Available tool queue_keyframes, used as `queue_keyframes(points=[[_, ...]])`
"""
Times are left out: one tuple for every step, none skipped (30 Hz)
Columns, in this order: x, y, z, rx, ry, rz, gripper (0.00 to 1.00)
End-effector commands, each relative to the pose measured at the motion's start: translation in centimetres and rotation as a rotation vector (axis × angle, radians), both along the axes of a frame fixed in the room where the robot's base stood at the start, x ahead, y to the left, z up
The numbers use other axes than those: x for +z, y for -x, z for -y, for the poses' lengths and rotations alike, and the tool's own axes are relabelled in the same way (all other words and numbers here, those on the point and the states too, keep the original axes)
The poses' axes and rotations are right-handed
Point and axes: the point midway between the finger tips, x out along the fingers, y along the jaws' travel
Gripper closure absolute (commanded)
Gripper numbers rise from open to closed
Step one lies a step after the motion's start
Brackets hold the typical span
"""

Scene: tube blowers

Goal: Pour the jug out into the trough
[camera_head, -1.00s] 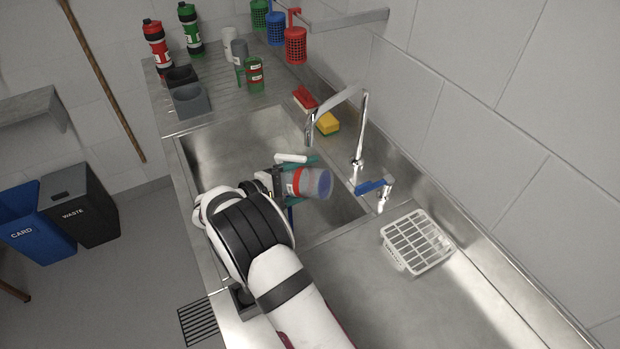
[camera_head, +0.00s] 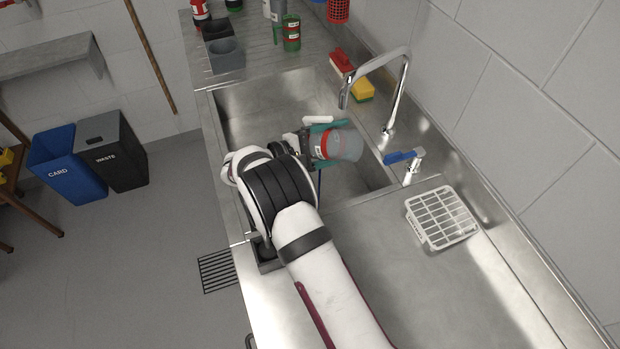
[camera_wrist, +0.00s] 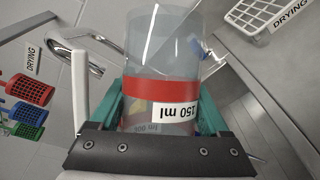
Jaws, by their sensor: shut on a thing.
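The jug (camera_head: 345,146) is clear with a red band, and the wrist view shows it with an upside-down "150 ml" label (camera_wrist: 174,113). My gripper (camera_head: 334,143) is shut on it, with teal fingers on either side. The jug is tipped well over in the head view, with its clear end to the right. A white bar (camera_head: 318,120) shows beside it. The steel trough (camera_head: 265,103) is the sunken basin below. The jug is over its near right part, left of the tap. I cannot tell how much liquid is inside, and no stream shows.
The tap (camera_head: 398,85) arches over the basin, with a blue lever (camera_head: 403,156) nearby. Red and yellow sponges (camera_head: 361,90) lie on the far ledge. A white drying rack (camera_head: 441,217) stands on the right drainer. Cups and grey containers (camera_head: 227,56) stand on the back drainer.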

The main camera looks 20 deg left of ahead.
Motion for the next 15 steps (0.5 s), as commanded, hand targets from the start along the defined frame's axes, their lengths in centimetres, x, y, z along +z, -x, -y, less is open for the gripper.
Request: queue_keyframes(points=[[0.4,0.0,0.0,0.0,-0.048,0.008,0.97],[0.6,0.0,0.0,-0.001,-0.102,0.015,0.97],[0.9,0.0,0.0,-0.001,-0.192,0.027,0.97],[1.2,0.0,0.1,-0.001,-0.259,0.037,0.97],[1.3,0.0,0.1,-0.001,-0.324,0.045,0.97],[1.5,0.0,0.1,0.0,-0.399,0.055,0.97],[1.6,0.0,0.1,-0.001,-0.446,0.06,0.97],[1.6,0.0,0.1,-0.001,-0.478,0.065,0.97],[1.7,0.0,0.0,0.0,-0.511,0.069,0.97],[1.8,0.0,0.1,-0.001,-0.544,0.074,0.97],[2.0,0.0,0.1,-0.001,-0.593,0.081,0.97],[2.3,0.0,0.1,-0.002,-0.677,0.092,0.97],[2.5,0.0,0.1,-0.001,-0.743,0.1,0.97],[2.7,0.0,0.2,-0.002,-0.807,0.11,0.97],[2.9,0.0,0.2,-0.001,-0.886,0.12,0.97]])
